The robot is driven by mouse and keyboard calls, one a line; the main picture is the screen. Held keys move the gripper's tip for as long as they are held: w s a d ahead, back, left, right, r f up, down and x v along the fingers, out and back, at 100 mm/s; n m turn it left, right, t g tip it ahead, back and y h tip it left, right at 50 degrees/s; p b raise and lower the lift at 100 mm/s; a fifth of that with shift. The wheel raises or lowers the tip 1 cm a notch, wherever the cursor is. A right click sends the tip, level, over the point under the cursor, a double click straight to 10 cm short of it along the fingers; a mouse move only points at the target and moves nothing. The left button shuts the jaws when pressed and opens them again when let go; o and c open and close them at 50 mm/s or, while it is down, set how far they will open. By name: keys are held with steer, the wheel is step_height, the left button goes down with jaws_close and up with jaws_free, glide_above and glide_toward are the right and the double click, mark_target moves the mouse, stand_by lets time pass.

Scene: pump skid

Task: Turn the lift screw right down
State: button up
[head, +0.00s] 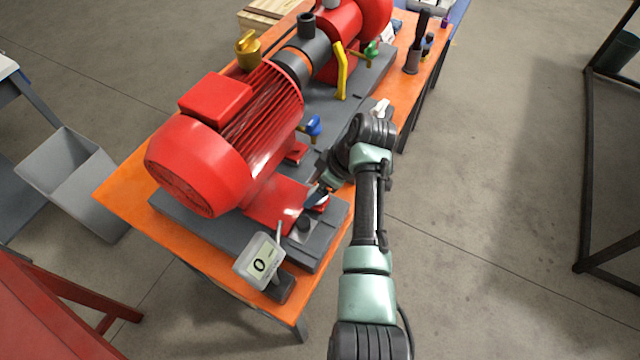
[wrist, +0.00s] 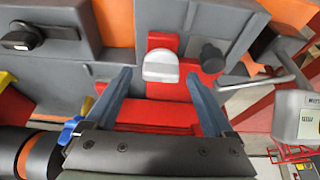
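A pale grey-white winged knob (wrist: 160,66) stands on a red foot in the wrist view; it looks like the lift screw, though no label shows. My gripper (wrist: 157,78) is open, with one blue-grey finger on each side of the knob and a gap to both. The knob lies level with the fingertips or just beyond them; I cannot tell the depth. In the head view my gripper (head: 318,194) is low beside the red motor's (head: 225,140) near foot, and my arm and fingers largely hide the knob.
A gauge with a display reading about 0 (head: 261,262) stands at the skid's near end. A black knob (wrist: 212,57) is close to the right finger. A blue handle (head: 313,126) and a yellow lever (head: 341,70) rise farther along.

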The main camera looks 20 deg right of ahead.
steer(key=b+v, duration=0.1)
steer(key=v, duration=1.2)
steer(key=shift+b, duration=0.3)
